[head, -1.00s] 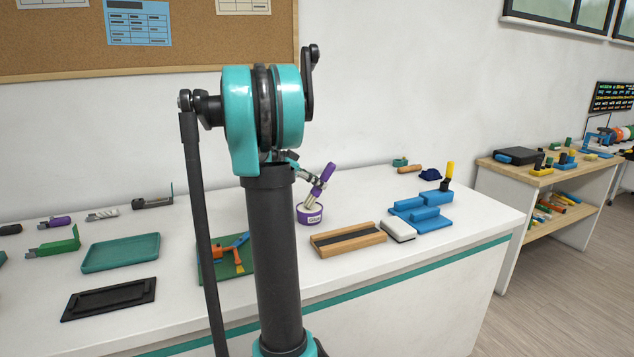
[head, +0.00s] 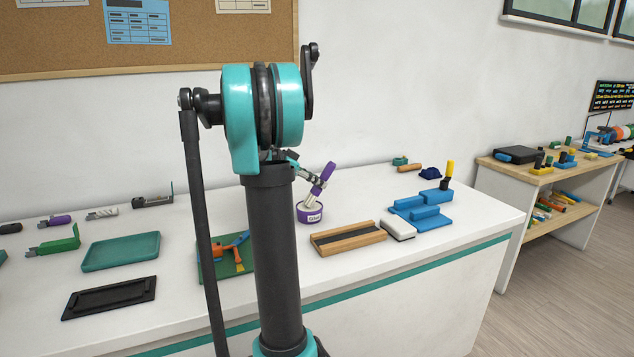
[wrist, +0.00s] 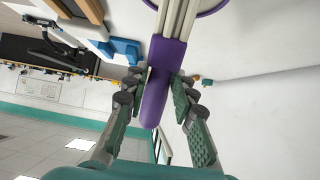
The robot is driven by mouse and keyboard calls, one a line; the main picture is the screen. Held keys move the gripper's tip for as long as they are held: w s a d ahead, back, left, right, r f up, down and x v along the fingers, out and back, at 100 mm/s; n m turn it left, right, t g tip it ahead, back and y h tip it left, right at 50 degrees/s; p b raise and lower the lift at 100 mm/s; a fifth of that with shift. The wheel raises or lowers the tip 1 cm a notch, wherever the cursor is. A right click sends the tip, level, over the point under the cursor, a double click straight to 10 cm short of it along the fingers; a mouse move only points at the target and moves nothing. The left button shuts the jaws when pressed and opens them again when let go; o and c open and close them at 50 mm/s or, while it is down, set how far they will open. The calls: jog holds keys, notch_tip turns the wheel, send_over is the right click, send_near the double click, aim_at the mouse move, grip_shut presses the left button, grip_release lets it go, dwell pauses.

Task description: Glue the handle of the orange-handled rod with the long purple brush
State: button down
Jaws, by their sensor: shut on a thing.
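My gripper (head: 318,183) is shut on the purple handle of the long brush, seen between the two fingers in the wrist view (wrist: 161,83). The brush (head: 328,172) is tilted, its lower end at the mouth of the purple glue pot (head: 310,217); whether the bristles are still inside is unclear. A purple rim of the pot (wrist: 207,10) shows at the top of the wrist view. An orange piece (head: 237,266), perhaps the rod's handle, lies on a green board (head: 212,271) with a blue part, partly hidden by my arm.
A wooden grooved block (head: 347,239), a white-topped block (head: 398,230) and blue fixtures (head: 432,222) stand right of the pot. A teal tray (head: 121,252) and a black tray (head: 108,298) lie on the left. The front right of the white table is clear.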

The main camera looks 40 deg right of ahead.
aim_at(327, 166)
jog(key=shift+r, duration=3.5)
